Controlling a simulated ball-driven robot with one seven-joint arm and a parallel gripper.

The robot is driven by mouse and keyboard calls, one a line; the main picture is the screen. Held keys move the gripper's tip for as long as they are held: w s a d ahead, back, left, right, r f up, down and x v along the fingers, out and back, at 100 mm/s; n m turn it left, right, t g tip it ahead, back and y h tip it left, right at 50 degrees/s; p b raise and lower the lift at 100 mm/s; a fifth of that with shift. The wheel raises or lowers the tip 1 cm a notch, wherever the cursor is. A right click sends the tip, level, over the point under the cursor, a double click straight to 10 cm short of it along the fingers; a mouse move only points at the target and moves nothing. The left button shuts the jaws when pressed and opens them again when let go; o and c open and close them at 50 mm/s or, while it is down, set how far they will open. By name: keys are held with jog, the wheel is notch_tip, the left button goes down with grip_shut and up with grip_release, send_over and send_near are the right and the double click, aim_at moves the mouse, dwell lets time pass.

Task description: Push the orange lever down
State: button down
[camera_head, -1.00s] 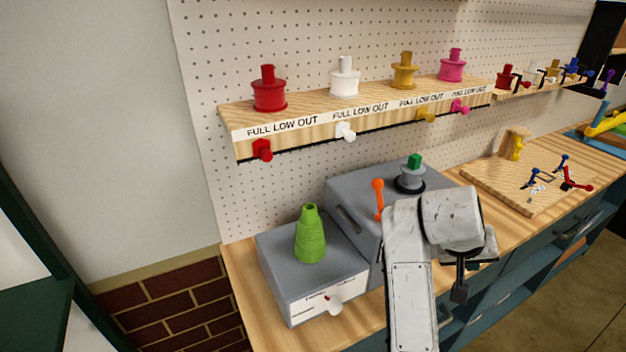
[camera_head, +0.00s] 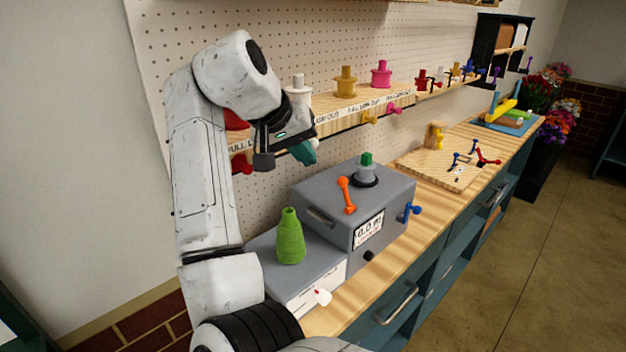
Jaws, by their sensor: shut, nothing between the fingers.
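The orange lever (camera_head: 346,195) stands up from the top of a grey box machine (camera_head: 330,232), leaning slightly left at its upper end. Its rounded knob is at the top and its base is near the box's front edge. My gripper (camera_head: 304,155) is raised above and to the left of the lever, in front of the shelf, apart from the lever. Its teal fingertips look closed with nothing held. My arm covers part of the shelf and the red spool on it.
A green thread cone (camera_head: 290,238) stands on a lower grey box left of the lever. A grey spool with a green top (camera_head: 366,172) stands behind it. A wooden board (camera_head: 450,165) with small levers lies farther right.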

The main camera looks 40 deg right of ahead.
jog(key=p, duration=0.2)
send_near(345, 192)
jog(key=w+d+f, duration=0.1)
jog(key=w+f, duration=0.1)
jog(key=f, duration=0.1)
jog(key=w+d+f, duration=0.1)
jog(key=shift+d+f, duration=0.2)
jog(key=shift+d, duration=0.15)
jog(key=shift+s, duration=0.1)
dwell(0.3)
jog(key=shift+s+r+t, duration=0.1)
jog(key=shift+s+t, duration=0.05)
jog(key=shift+t, duration=0.15)
